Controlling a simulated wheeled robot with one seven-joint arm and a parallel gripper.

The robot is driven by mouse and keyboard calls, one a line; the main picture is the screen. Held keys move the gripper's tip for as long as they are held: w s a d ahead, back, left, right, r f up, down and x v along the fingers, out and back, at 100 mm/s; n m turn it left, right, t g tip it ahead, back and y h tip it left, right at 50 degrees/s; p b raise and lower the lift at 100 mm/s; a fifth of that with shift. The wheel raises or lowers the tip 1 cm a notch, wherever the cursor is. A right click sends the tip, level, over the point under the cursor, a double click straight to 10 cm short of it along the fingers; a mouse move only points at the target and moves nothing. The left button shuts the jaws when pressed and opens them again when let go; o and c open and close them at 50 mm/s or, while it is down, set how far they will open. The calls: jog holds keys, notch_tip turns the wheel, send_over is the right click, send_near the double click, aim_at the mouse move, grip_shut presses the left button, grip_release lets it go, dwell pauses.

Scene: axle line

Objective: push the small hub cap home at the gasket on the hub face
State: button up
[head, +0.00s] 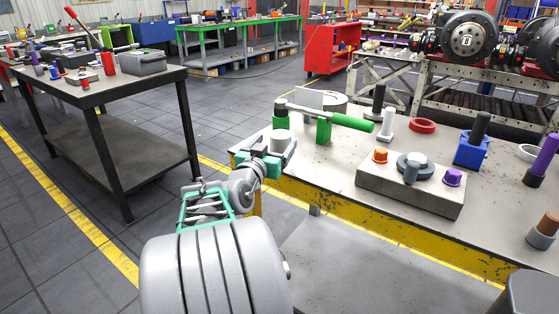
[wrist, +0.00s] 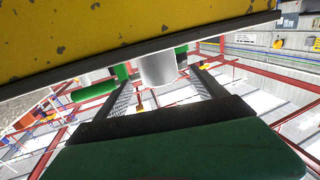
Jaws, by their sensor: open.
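My gripper (head: 276,152) is open at the table's near left corner, and it also shows in the wrist view (wrist: 160,88). A pale grey cylinder (head: 281,136) shows between its fingers, also in the wrist view (wrist: 157,69); I cannot tell if they touch it. On the right, a grey block (head: 408,196) carries a dark round disc (head: 426,161) with a grey peg-like piece (head: 411,173), an orange cap (head: 380,156) and a purple cap (head: 453,177). I cannot tell which piece is the small hub cap or the gasket.
A green-handled clamp (head: 352,123) stands just beyond my gripper. The table's yellow edge (head: 345,216) is close to my arm. Large hubs (head: 468,42) stand farther back.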

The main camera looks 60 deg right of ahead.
aim_at(284, 132)
jog(key=d, duration=0.7)
jog(key=shift+w+d, duration=0.35)
jog(key=shift+c, duration=0.3)
jog(key=shift+a, duration=0.1)
jog(key=c, duration=1.5)
grip_shut()
jog(key=shift+r, duration=0.1)
